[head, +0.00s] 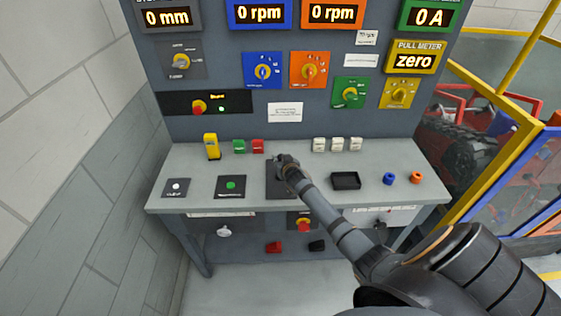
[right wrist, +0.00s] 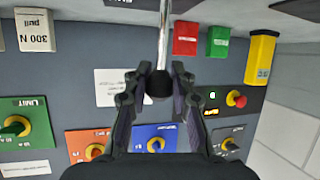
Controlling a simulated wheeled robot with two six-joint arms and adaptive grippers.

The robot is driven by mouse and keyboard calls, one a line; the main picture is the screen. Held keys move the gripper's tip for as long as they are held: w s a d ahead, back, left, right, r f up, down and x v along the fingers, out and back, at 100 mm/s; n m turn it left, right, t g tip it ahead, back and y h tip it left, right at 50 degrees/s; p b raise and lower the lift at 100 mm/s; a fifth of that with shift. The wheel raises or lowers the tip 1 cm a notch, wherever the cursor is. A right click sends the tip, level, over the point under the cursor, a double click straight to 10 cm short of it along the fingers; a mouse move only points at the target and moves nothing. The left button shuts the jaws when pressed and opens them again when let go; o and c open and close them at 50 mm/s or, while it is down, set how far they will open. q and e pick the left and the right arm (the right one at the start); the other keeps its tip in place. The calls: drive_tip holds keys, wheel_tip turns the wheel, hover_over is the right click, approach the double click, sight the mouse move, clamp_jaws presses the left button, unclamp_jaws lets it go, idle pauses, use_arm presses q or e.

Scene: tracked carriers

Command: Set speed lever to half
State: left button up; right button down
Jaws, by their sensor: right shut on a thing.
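The speed lever shows in the right wrist view as a shiny metal rod (right wrist: 164,35) ending in a round black knob (right wrist: 159,84). My right gripper (right wrist: 159,80) has its two dark fingers on either side of the knob and is shut on it. In the head view my right gripper (head: 285,161) is over the dark lever plate (head: 280,189) in the middle of the bench, and it hides the lever there. The blue display (head: 260,14) and the orange display (head: 332,12) both read 0 rpm. My left gripper is not in view.
Green (head: 239,146) and red (head: 258,146) blocks, a yellow device (head: 211,146) and several white blocks (head: 337,144) stand along the back of the bench (head: 205,160). A black tray (head: 346,180) lies to the right. A yellow-framed fence (head: 500,130) stands at far right.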

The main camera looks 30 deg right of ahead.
drive_tip(key=shift+w+d+r, duration=0.15)
drive_tip(key=shift+w+r, duration=0.05)
drive_tip(key=shift+r, duration=0.05)
drive_tip(key=c, duration=1.1)
unclamp_jaws()
drive_tip(key=shift+f, duration=0.15)
drive_tip(key=shift+s, duration=0.1)
drive_tip(key=shift+s, duration=0.25)
drive_tip(key=v, duration=1.1)
drive_tip(key=shift+s+r, duration=0.15)
drive_tip(key=shift+r, duration=0.05)
